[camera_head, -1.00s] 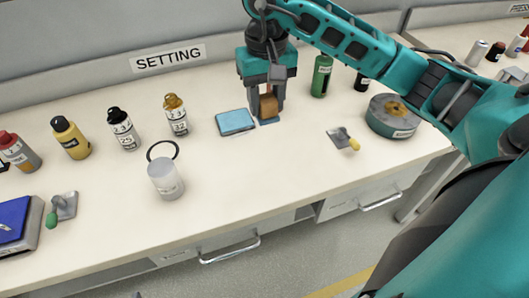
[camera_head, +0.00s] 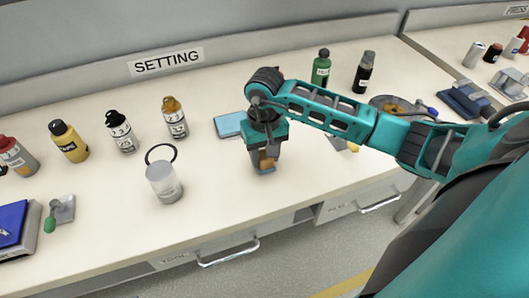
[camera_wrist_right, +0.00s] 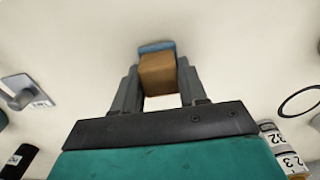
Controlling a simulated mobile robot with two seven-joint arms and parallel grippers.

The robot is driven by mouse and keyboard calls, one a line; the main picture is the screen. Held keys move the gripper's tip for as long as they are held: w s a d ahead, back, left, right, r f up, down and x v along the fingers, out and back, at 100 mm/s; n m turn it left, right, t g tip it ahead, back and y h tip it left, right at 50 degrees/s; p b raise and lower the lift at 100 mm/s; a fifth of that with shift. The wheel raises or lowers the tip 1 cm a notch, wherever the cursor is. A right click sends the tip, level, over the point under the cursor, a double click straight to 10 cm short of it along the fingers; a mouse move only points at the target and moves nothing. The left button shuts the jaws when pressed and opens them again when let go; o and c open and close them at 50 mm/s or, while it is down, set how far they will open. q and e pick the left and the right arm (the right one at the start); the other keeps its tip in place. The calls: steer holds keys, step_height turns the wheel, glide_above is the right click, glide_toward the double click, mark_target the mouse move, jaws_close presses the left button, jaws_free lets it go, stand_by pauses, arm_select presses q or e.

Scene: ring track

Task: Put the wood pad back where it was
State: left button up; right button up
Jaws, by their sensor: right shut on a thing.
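The wood pad is a small brown block with a blue strip along one side. It shows between the fingers of my right gripper in the head view (camera_head: 264,160) and in the right wrist view (camera_wrist_right: 158,75). My right gripper (camera_wrist_right: 158,88) is shut on it, with one finger on each side. The gripper points down over the middle of the bench, in front of a light-blue flat pad (camera_head: 229,125) that it partly covers. I cannot tell whether the block touches the bench. My left gripper is not in view.
The cream bench (camera_head: 215,205) is bare in front and left of the gripper. A clear jar (camera_head: 165,185) with a black ring stands left. Several bottles stand farther back. A green bottle (camera_head: 321,68) and dark bottle (camera_head: 363,72) stand behind my right arm, which partly hides a round tin.

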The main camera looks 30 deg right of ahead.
steer(key=shift+f, duration=0.1)
steer(key=o, duration=1)
steer(key=shift+r, duration=0.3)
step_height(320, 180, up, 12)
steer(key=shift+f, duration=0.1)
